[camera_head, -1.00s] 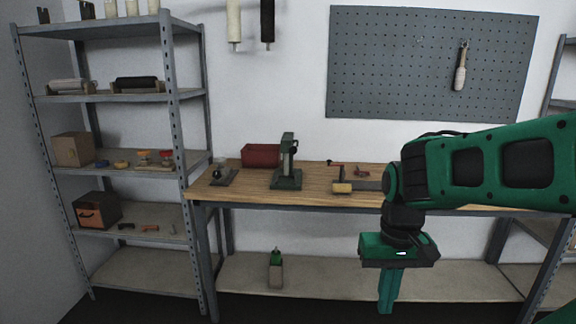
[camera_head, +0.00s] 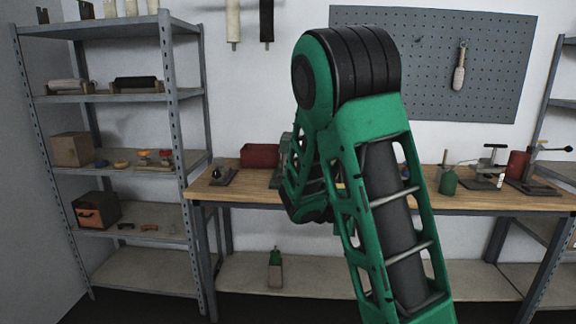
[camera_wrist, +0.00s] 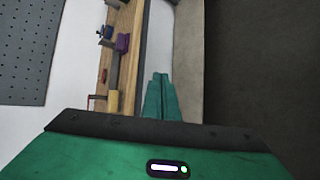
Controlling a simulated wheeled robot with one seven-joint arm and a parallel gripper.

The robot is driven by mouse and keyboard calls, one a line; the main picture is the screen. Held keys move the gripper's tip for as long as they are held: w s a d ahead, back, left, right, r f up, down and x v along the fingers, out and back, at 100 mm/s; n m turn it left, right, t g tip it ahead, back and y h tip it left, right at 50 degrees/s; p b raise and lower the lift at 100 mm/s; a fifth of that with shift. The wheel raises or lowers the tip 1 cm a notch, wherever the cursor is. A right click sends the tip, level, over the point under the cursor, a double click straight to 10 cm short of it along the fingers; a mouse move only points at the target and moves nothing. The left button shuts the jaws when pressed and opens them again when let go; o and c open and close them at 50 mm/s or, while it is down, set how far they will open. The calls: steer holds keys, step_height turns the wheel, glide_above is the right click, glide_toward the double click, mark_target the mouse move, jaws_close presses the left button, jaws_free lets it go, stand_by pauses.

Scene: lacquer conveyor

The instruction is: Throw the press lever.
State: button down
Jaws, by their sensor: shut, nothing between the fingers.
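At the bench's right end, a dark device (camera_head: 528,176) has a long lever (camera_head: 552,149) with a black knob, pointing right. I cannot tell which of these bears the press lever. My gripper (camera_wrist: 160,76) is shut and empty in the wrist view, its green fingers together in front of the bench edge. My arm hides it in the head view.
The bench (camera_head: 480,201) also holds a red bin (camera_head: 260,156), a small black-knobbed fixture (camera_head: 220,174) and a green bottle (camera_head: 448,182). A yellow roller (camera_wrist: 113,102) lies left of my fingers in the wrist view. A shelf rack (camera_head: 180,120) stands left.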

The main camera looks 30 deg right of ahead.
steer(key=w+a+r+n+t, duration=0.3)
steer(key=w+a+n+t, duration=0.3)
steer(key=w+a+n, duration=0.35)
steer(key=w+a+r+n+t, duration=0.3)
steer(key=w+a+n+t, duration=0.35)
steer(key=w+n, duration=0.45)
steer(key=w+d+r, duration=0.5)
steer(key=w+d, duration=0.1)
steer(key=w, duration=0.3)
steer(key=shift+d, duration=0.35)
steer(key=shift+w+m, duration=0.1)
steer(key=shift+m, duration=0.15)
